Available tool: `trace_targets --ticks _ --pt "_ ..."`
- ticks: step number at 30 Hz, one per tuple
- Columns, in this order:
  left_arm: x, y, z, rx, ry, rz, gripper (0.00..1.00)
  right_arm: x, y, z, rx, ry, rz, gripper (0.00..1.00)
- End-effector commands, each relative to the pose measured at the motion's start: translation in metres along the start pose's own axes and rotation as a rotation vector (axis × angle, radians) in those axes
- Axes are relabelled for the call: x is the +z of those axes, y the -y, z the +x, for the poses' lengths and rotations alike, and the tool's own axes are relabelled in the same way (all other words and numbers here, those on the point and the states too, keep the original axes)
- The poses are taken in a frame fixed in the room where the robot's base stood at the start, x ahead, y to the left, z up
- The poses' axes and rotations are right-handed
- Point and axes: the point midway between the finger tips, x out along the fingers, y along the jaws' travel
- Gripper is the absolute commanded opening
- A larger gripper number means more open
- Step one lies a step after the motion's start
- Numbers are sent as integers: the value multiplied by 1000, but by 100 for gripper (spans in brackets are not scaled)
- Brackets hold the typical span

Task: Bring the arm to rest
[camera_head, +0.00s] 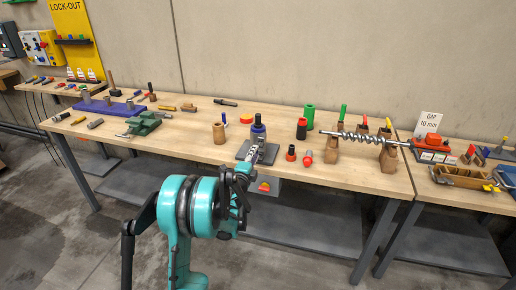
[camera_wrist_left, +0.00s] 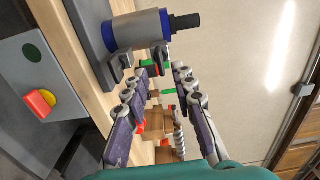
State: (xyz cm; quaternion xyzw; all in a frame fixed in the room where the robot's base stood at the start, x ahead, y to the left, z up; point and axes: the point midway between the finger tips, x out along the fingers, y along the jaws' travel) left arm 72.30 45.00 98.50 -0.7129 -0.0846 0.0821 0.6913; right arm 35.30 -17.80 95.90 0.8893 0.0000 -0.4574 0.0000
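My left arm (camera_head: 205,205) is teal and black and reaches up from the bottom middle in the head view. Its gripper (camera_head: 249,166) is at the front edge of the long wooden table, close to a grey-and-blue cylinder with a black top (camera_head: 258,133) on a dark grey plate (camera_head: 243,151). In the left wrist view the two fingers of the gripper (camera_wrist_left: 170,66) are apart with nothing held between them. The cylinder (camera_wrist_left: 138,32) is beside the fingertips, outside the gap; whether they touch it I cannot tell. My right gripper is not in view.
A control box (camera_wrist_left: 38,75) with a red button is below the table edge. A metal auger (camera_head: 365,137) lies across wooden supports right of the gripper. Red and green cylinders (camera_head: 308,117) stand nearby. A green vise (camera_head: 144,123) is to the left. A second table is at right.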

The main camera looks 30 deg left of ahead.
Motion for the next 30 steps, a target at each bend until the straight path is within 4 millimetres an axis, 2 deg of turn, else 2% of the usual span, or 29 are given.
trace_targets --ticks 11,14,17,21,23,26,30 --pt "-2 5 -1 -2 4 -12 26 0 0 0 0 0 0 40" --pt "-7 24 -8 -13 28 -69 26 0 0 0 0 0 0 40" --pt "-14 55 -24 -22 80 -184 26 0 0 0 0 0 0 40" --pt "-26 92 -65 -1 179 -403 26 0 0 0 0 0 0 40" --pt "-32 99 -85 23 221 -498 26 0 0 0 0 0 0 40" --pt "-43 101 -124 86 291 -652 26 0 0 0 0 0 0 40" --pt "-66 84 -187 217 379 -855 26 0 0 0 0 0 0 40"
